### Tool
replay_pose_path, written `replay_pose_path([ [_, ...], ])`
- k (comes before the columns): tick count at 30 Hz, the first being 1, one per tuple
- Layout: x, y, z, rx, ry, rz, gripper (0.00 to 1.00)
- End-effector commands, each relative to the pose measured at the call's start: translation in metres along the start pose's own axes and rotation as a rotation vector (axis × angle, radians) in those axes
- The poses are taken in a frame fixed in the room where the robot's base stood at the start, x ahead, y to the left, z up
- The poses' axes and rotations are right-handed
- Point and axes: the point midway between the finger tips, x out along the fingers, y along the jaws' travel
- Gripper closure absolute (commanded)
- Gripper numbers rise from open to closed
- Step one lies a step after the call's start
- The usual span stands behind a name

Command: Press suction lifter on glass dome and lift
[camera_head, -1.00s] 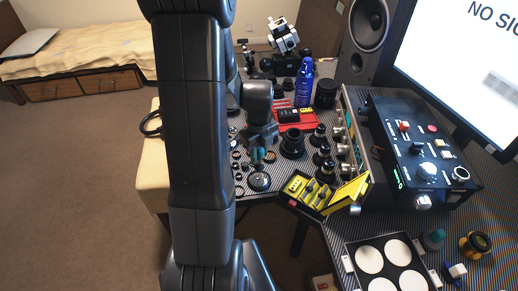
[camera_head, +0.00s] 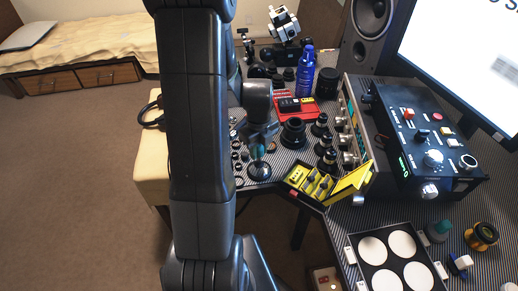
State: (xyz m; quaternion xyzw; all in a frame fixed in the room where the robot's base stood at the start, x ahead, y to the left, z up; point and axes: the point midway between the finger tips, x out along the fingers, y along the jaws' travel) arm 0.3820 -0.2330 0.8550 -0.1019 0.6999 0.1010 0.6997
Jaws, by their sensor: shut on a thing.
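My gripper (camera_head: 257,143) points down at the left part of the far work table, partly hidden by my arm. It is shut on a small teal suction lifter (camera_head: 257,152). A dark, shiny round piece, which looks like the glass dome (camera_head: 260,172), sits directly below the lifter on the table. The lifter's lower end appears at or just over the top of the dome; I cannot tell whether they touch.
Several small rings (camera_head: 238,156) lie left of the dome. Black lens barrels (camera_head: 293,134) stand to its right, with a red tray (camera_head: 296,105) behind. An open yellow-lined box (camera_head: 310,185) is at the front right. A blue bottle (camera_head: 305,72) stands at the back.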

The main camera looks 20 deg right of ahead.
Motion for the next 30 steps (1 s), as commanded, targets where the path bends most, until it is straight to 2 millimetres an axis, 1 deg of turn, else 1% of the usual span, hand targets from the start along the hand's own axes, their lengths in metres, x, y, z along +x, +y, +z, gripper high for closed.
replay_pose_path([
  [14,0.0005,-0.0001,0.0001,0.0,0.0,0.0,0.92],
  [30,0.0072,-0.0001,0.0,0.0,0.0,0.0,0.92],
])
